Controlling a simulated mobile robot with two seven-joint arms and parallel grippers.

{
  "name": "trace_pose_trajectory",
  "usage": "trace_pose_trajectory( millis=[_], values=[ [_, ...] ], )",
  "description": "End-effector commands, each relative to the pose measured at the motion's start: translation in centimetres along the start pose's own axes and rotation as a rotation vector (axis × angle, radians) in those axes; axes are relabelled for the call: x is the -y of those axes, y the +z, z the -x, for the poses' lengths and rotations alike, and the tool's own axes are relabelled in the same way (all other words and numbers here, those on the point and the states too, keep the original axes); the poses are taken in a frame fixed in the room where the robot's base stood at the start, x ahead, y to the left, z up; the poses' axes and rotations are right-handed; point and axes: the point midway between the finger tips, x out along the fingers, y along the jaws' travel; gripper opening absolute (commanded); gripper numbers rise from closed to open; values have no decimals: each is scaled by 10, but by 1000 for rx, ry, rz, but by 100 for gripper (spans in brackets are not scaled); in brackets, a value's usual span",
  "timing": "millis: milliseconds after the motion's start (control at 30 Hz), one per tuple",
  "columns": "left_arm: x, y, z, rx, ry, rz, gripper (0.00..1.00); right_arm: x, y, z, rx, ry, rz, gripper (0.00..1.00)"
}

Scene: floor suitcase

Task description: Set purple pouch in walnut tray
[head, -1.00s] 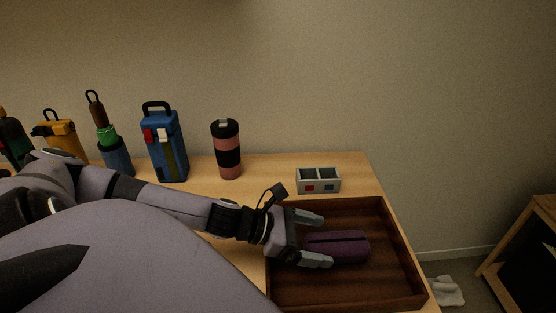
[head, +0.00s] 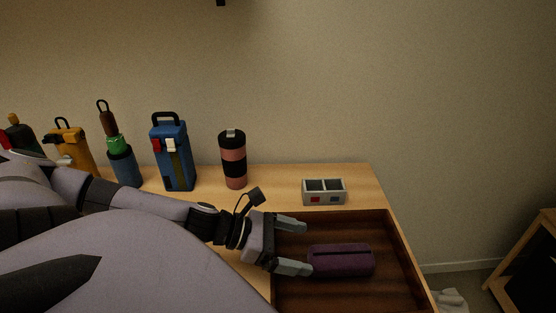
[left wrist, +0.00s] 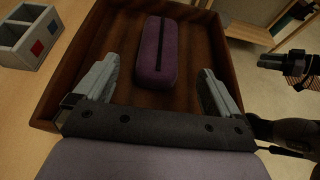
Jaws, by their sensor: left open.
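The purple pouch (head: 341,261) lies inside the walnut tray (head: 401,262), on its floor. In the left wrist view the pouch (left wrist: 158,52) lies lengthwise ahead of the fingers, its dark zip facing up, and the tray (left wrist: 78,60) surrounds it. My left gripper (head: 300,248) is open and empty, over the tray's left part, with its fingertips just left of the pouch. In the left wrist view the open fingers (left wrist: 160,85) are spread wide, with the pouch clear of both. My right gripper cannot be made out in the head view.
A grey two-compartment box (head: 324,192) stands behind the tray. A pink and black tumbler (head: 233,160), a blue bag (head: 173,156), a green and blue bottle (head: 121,160) and a yellow item (head: 75,146) stand along the back.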

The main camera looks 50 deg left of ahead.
Motion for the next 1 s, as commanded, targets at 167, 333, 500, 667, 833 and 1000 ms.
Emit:
trace_pose_trajectory(
  millis=[167, 333, 500, 667, 833, 1000],
  values=[
    [0, 2, 13, -3, 0, 3, 97, 0, -9, 7, 0, 0, 0, 43],
    [0, 2, 25, -1, 0, 1, 97, 0, -18, 14, -1, 0, 0, 43],
    [0, 1, 34, -2, 0, -1, 97, 0, -24, 17, -1, 0, 0, 43],
    [0, 1, 37, -1, 0, -3, 97, 0, -25, 18, -1, 0, 0, 43],
    [0, 0, 38, -1, 0, -3, 97, 0, -25, 18, -1, 0, 0, 43],
    [0, 0, 37, -1, 0, -3, 97, 0, -25, 18, -1, 0, 0, 43]
  ],
)
